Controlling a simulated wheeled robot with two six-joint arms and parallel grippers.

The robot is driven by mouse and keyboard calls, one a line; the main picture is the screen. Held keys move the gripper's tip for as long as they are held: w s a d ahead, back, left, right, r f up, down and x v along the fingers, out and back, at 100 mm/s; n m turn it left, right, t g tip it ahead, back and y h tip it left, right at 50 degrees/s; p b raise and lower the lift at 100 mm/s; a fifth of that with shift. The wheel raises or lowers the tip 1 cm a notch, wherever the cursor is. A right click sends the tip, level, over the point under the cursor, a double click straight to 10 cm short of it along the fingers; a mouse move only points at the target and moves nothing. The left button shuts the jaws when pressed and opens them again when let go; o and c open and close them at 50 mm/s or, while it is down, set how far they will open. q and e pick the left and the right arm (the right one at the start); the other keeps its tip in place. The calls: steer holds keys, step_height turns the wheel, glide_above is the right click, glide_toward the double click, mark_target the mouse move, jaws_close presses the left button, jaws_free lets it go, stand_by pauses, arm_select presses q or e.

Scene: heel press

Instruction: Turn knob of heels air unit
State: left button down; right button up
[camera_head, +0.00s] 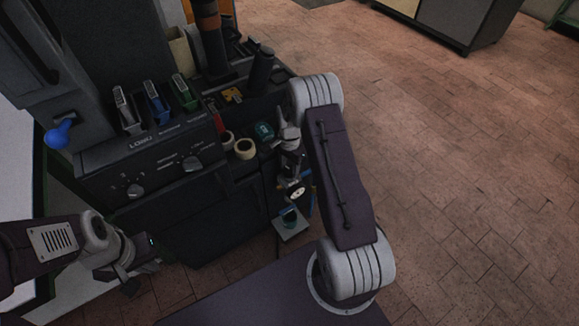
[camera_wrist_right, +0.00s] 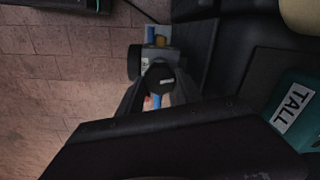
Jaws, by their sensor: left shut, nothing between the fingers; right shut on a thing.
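The heels air unit (camera_head: 290,218) is a small fitting with blue parts and a pale round face, mounted on the right side of the dark machine. In the right wrist view the unit (camera_wrist_right: 150,52) shows beyond a dark knob (camera_wrist_right: 161,79) with a small pale mark. My right gripper (camera_head: 294,176) points down at the unit from above. In the wrist view its two fingers (camera_wrist_right: 160,92) are shut on the knob, one on each side. My left gripper (camera_head: 131,287) is shut and empty at the lower left, away from the unit.
A blue ball handle (camera_head: 58,134) sticks out at the left. Tape rolls (camera_head: 245,148) lie on the machine's ledge beside my right arm. Brick floor (camera_head: 460,150) is open to the right.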

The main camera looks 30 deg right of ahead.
steer(key=shift+r+n+p, duration=0.15)
steer(key=shift+n+p, duration=0.8)
steer(key=shift+n, duration=0.15)
steer(key=n+p, duration=0.2)
steer(key=n, duration=0.1)
steer(key=shift+n, duration=0.3)
steer(key=n+p, duration=0.1)
steer(key=n, duration=0.2)
steer(key=shift+n, duration=0.3)
steer(key=shift+n+p, duration=0.7)
steer(key=shift+n, duration=1.1)
steer(key=o, duration=1.1)
